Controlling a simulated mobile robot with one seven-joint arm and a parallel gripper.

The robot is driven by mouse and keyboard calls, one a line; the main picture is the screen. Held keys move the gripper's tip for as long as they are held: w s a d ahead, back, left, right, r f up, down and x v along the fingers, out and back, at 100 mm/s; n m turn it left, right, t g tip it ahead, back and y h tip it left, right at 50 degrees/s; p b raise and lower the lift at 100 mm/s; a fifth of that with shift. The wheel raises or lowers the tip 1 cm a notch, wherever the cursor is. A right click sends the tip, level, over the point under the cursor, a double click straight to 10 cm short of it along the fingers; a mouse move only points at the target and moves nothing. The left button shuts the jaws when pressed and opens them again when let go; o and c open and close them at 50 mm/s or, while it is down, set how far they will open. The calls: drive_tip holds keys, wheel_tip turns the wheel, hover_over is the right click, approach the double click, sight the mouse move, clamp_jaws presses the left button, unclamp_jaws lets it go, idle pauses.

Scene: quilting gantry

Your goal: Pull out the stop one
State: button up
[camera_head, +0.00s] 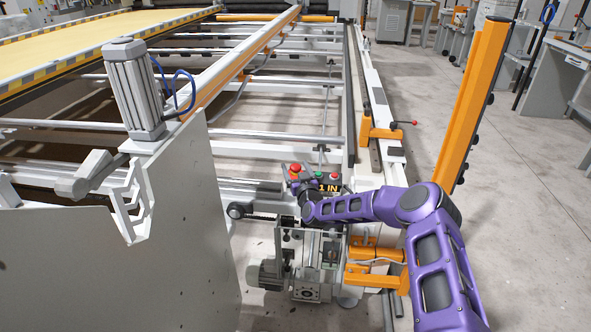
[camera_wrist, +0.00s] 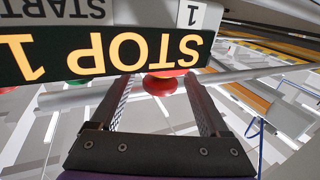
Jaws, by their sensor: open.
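In the wrist view the dark label reading STOP 1 (camera_wrist: 145,50) shows upside down. Just below it, a red mushroom-shaped button (camera_wrist: 160,86) shows between my fingertips. My gripper (camera_wrist: 158,79) is open, with one finger on each side of the button. I cannot tell whether either finger touches it. In the head view a red button (camera_head: 295,169) stands at the left of a small control panel, close to the end of my purple arm. My arm hides part of the panel, and my fingers are hard to make out there.
A green button (camera_head: 318,174) and another red one (camera_head: 334,175) sit right of it, by a lit label (camera_head: 328,188). The gantry rail (camera_head: 355,100) runs behind. An orange post (camera_head: 474,100) stands at right.

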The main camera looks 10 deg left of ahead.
drive_tip(key=shift+w+a, duration=0.1)
clamp_jaws()
drive_tip(key=shift+r, duration=0.95)
drive_tip(key=shift+w, duration=0.1)
unclamp_jaws()
drive_tip(key=p+v, duration=0.1)
drive_tip(key=v, duration=1.6)
drive_tip(key=shift+s, duration=0.3)
